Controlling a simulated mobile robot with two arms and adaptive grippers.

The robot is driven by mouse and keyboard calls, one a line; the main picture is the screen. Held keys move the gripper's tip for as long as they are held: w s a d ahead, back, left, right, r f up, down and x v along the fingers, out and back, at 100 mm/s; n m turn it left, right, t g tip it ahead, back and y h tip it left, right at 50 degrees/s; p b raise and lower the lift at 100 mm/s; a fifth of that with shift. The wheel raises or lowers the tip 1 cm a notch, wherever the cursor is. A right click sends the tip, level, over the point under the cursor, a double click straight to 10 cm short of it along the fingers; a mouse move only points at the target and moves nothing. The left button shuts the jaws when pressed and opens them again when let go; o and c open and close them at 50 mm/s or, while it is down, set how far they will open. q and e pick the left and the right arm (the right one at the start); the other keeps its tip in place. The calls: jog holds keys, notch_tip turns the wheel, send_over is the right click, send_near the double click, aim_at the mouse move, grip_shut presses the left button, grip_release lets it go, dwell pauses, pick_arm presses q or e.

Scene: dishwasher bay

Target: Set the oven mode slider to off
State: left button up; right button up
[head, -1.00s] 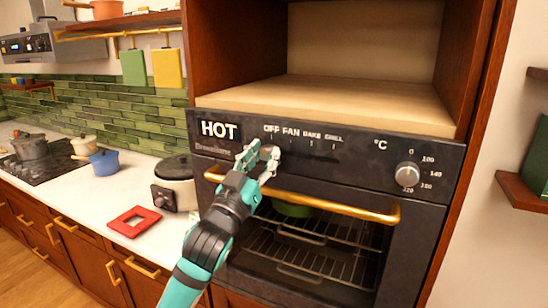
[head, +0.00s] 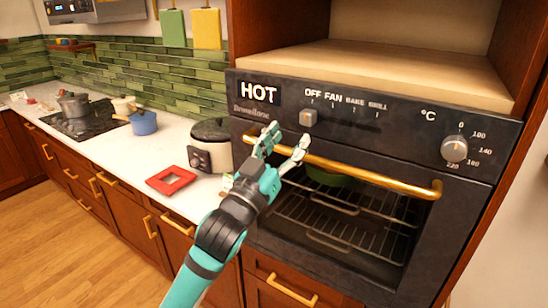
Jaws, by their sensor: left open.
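The oven (head: 400,128) has a dark control panel with OFF, FAN, BAKE and GRILL printed along its top. The mode slider (head: 309,117) is a small grey knob under the labels, at the OFF end of the row, by the OFF mark. My left gripper (head: 282,141) is open and empty. It appears below and left of the slider, in front of the panel's lower edge and near the handle's left end, apart from the slider in the picture. My right gripper is not in view.
A gold handle bar (head: 370,174) crosses the oven front. A round temperature knob (head: 454,149) sits at the panel's right. On the counter left are a rice cooker (head: 210,147), a red trivet (head: 171,180) and a blue pot (head: 143,122). A lit HOT sign (head: 259,92) is on the panel.

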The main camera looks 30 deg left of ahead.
pick_arm(q)
jog(key=v, duration=0.6)
jog(key=shift+r, duration=0.1)
dwell(0.3)
